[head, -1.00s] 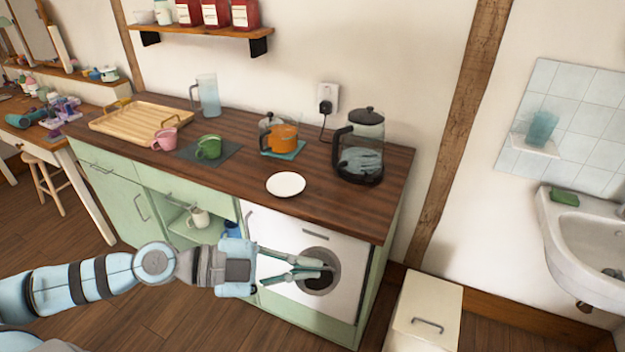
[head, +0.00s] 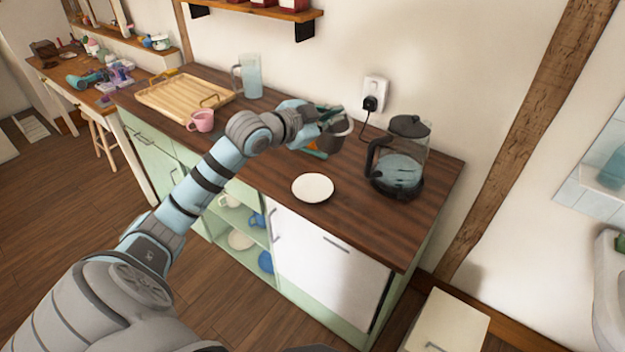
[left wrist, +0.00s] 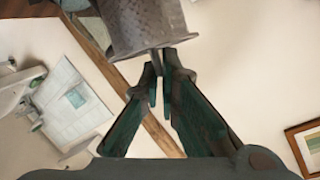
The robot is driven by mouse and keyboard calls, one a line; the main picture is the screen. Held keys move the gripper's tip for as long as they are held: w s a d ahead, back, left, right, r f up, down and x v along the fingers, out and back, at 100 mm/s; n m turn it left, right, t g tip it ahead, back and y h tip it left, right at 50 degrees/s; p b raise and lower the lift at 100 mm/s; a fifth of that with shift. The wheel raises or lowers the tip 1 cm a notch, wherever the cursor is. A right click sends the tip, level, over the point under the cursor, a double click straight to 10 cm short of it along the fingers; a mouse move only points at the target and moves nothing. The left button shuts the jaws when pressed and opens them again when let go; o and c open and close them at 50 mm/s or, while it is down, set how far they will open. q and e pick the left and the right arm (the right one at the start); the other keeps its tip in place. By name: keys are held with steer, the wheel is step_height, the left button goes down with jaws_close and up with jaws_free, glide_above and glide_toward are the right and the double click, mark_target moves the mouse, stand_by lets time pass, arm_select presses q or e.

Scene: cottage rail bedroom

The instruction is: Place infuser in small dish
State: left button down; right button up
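The small dish (head: 313,188) is a white round plate, empty, near the front of the dark wooden counter in the head view. My left gripper (head: 327,115) is over the back of the counter, beyond and above the dish. In the left wrist view its fingers (left wrist: 160,75) are nearly together on a thin tab of the infuser (left wrist: 145,22), a grey mesh cylinder. The infuser also shows in the head view (head: 342,127), just by the gripper, in front of or over the teapot. The teapot (head: 328,145) is mostly hidden. My right gripper is not in view.
A glass kettle (head: 398,165) stands on the right of the counter. A pink mug (head: 201,121), a wooden tray (head: 170,92) and a glass jug (head: 251,78) stand at the left. The counter around the dish is clear.

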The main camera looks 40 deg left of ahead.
arm_select(q)
steer(key=w+a+r+n+y, duration=0.3)
steer(key=a+r+n+y, duration=0.1)
steer(key=a+r+y, duration=0.15)
steer(key=s+a+f+n+h+p, duration=0.2)
steer(key=s+a+f+p, duration=0.1)
steer(key=s, duration=0.1)
step_height(320, 180, down, 19)
steer(key=d+g+b, duration=0.1)
steer(key=d+b, duration=0.1)
steer(key=b, duration=0.1)
steer(key=shift+w+d, duration=0.15)
steer(key=shift+w, duration=0.25)
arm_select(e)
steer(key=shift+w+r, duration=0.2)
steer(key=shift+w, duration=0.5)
arm_select(q)
steer(key=shift+f, duration=0.15)
steer(key=c, duration=1.8)
jaws_free()
